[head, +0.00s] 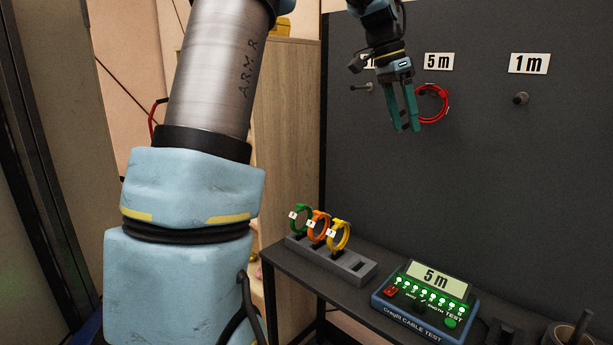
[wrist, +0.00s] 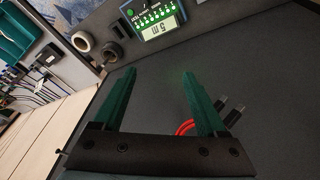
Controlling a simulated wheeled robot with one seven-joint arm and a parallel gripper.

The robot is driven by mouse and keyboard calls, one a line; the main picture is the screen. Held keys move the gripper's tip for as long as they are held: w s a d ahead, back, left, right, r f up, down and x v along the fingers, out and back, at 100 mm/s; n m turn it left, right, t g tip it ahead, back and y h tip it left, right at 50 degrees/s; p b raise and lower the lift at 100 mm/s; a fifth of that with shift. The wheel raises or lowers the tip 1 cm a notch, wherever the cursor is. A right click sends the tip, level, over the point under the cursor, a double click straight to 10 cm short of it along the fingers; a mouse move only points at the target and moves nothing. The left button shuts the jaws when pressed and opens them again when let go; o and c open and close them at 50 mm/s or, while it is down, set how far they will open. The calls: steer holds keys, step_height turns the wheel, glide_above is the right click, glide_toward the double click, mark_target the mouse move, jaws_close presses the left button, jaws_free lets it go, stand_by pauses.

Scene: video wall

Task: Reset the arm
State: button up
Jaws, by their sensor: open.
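My gripper (head: 404,122) is in the upper part of the head view, in front of the dark wall panel (head: 480,150), with its green fingers pointing down. The fingers stand apart with nothing between them, as the wrist view also shows (wrist: 158,88). A red cable coil (head: 433,104) is at the panel under the 5 m label (head: 439,62), just right of my gripper. Part of the red cable (wrist: 186,127) and its dark plugs show behind one finger in the wrist view. Whether the finger touches the cable, I cannot tell.
A grey rack (head: 335,262) holds green, orange and yellow coils on the dark table. A blue cable tester (head: 425,302) reads 5 m with green lights lit. An empty peg (head: 520,98) is under the 1 m label. Another peg (head: 367,87) is left of my gripper.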

steer(key=s+a+f+n+t+y, duration=0.1)
steer(key=s+a+f+n, duration=0.6)
steer(key=a+f, duration=0.4)
steer(key=s+a+f+n+t+y, duration=0.1)
steer(key=s+a+f+n+y, duration=0.1)
steer(key=s+a+f+n, duration=0.5)
steer(key=s+a+f, duration=0.1)
steer(key=a+f, duration=0.4)
steer(key=a, duration=0.4)
steer(key=shift+s+a+f, duration=0.15)
steer(key=shift+s+a, duration=0.15)
steer(key=shift+a, duration=0.1)
stand_by(0.8)
